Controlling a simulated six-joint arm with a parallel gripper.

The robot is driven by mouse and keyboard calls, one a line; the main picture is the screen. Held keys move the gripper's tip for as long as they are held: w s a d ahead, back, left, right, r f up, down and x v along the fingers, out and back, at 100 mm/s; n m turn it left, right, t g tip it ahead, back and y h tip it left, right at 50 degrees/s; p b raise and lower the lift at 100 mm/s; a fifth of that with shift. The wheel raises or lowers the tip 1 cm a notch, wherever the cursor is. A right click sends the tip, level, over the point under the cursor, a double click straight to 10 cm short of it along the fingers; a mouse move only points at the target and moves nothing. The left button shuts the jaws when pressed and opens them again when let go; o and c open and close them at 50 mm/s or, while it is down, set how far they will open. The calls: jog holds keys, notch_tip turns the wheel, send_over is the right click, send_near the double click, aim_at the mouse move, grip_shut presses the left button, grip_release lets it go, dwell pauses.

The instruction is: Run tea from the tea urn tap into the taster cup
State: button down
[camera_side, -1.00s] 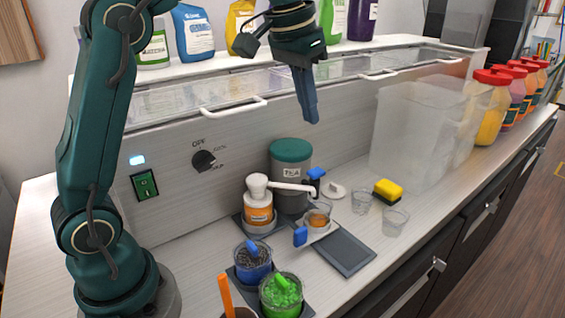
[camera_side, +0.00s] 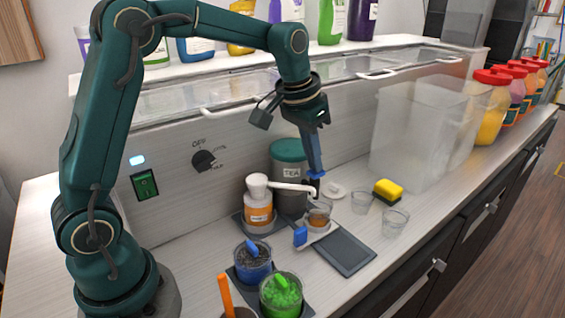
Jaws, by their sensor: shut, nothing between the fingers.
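The tea urn (camera_side: 289,172) is a grey cylinder with a green lid and a TEA label, standing against the machine's front panel. Its dark tap (camera_side: 314,187) is on the right side, partly hidden by my fingers. The taster cup (camera_side: 318,213) is a small clear cup with brown liquid in it, standing below the tap beside a blue-tabbed tray. My gripper (camera_side: 316,172) points down with its blue fingers shut and empty. Its tips are at the top of the tap; I cannot tell whether they touch it.
Blue (camera_side: 252,262) and green (camera_side: 282,295) tubs are in front. A dark flat pad (camera_side: 345,252) lies clear.

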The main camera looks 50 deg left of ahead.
jog(key=shift+f, duration=1.25)
jog(key=shift+s, duration=0.15)
dwell(3.7)
jog(key=r, duration=0.5)
jog(key=shift+w, duration=0.35)
jog(key=v, duration=1)
jog(key=shift+r, duration=0.15)
dwell(0.5)
